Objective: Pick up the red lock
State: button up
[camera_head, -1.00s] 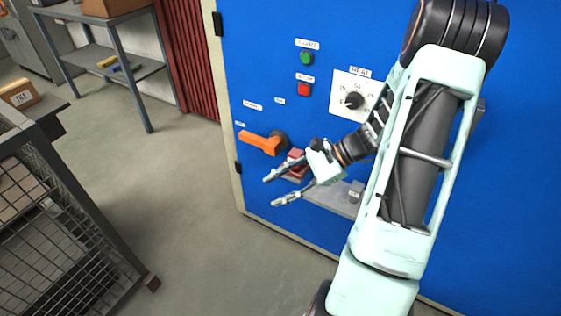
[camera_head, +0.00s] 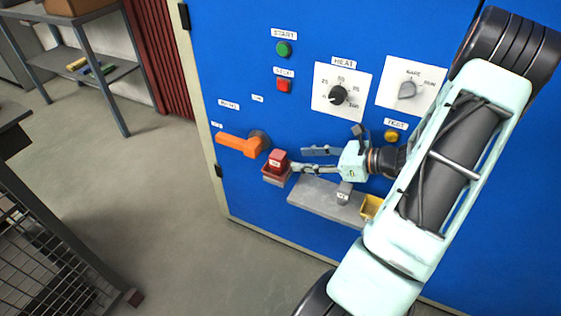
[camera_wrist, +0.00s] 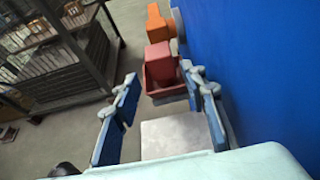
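The red lock (camera_head: 277,158) sits in a small red tray (camera_head: 276,179) on the blue cabinet front, just right of the orange handle. In the wrist view the lock (camera_wrist: 160,62) stands in the red tray (camera_wrist: 166,92), ahead of the fingers. My gripper (camera_head: 301,160) is open and empty, with its fingertips pointing left toward the lock and close to its right side. In the wrist view my gripper (camera_wrist: 160,76) has its fingers spread on either side of the line to the lock. I cannot tell whether a fingertip touches the tray.
The orange handle (camera_head: 238,146) sticks out left of the lock. A grey shelf (camera_head: 315,197) with a small grey piece (camera_head: 344,192) and a yellow tray (camera_head: 371,207) lie below my gripper. Dials and buttons are above. A mesh cart (camera_head: 45,240) stands at left.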

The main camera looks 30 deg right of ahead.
aim_at(285, 158)
jog(key=b+x, duration=0.2)
jog(key=x, duration=0.7)
jog(key=shift+w+a, duration=0.15)
jog(key=c, duration=1)
